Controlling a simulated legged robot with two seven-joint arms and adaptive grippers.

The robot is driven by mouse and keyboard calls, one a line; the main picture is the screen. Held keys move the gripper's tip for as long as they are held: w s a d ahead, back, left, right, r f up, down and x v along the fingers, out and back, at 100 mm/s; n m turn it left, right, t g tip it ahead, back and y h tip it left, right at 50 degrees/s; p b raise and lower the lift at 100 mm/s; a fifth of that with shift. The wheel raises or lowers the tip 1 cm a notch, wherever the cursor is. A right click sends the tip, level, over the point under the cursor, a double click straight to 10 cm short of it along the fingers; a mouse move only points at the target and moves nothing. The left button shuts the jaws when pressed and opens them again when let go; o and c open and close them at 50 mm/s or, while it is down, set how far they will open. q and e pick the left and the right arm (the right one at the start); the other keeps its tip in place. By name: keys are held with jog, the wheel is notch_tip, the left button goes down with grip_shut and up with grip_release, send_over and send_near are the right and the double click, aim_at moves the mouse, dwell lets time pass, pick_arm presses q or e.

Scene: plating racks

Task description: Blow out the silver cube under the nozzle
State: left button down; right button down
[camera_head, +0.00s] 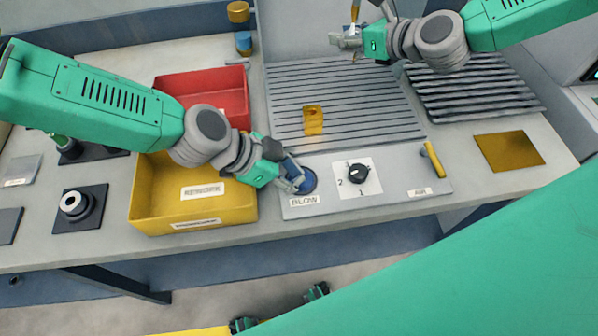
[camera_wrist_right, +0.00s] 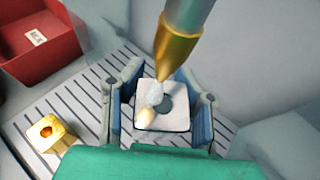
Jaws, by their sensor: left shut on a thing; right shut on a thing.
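My right gripper (camera_wrist_right: 162,112) is shut on the silver cube (camera_wrist_right: 179,119) and holds it above the slatted grate. The cube has a dark round hole in its top face. The brass tip of the nozzle (camera_wrist_right: 175,50) is just above the cube in the right wrist view, with a pale blur below the tip.
A gold block with a hole (camera_head: 313,120) lies on the slatted grate (camera_head: 375,90). The control panel has a black dial (camera_head: 358,174) and a yellow AIR lever (camera_head: 433,160). A yellow REWORK bin (camera_head: 145,195) and a red bin (camera_head: 212,88) stand left.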

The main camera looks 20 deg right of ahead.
pick_arm(q)
jog(key=shift+s+a+f, duration=0.1)
jog(key=shift+a+f, duration=0.1)
jog(key=shift+r, duration=0.3)
jog(key=r, duration=0.3)
jog(key=shift+w+d, duration=0.2)
jog(key=shift+w, duration=0.05)
jog(key=v, duration=1)
jog(key=shift+r, duration=0.35)
jog(key=shift+d, duration=0.2)
pick_arm(e)
jog(key=shift+s+a+f, duration=0.1)
jog(key=shift+s+a, duration=0.1)
jog(key=shift+s, duration=0.5)
jog(key=shift+s+a, duration=0.2)
jog(key=shift+s, duration=0.5)
pick_arm(q)
jog(key=shift+s, duration=0.1)
pick_arm(e)
jog(key=s+a, duration=0.1)
jog(key=s, duration=0.6)
jog(key=shift+a+f, duration=0.3)
jog(key=shift+f, duration=0.05)
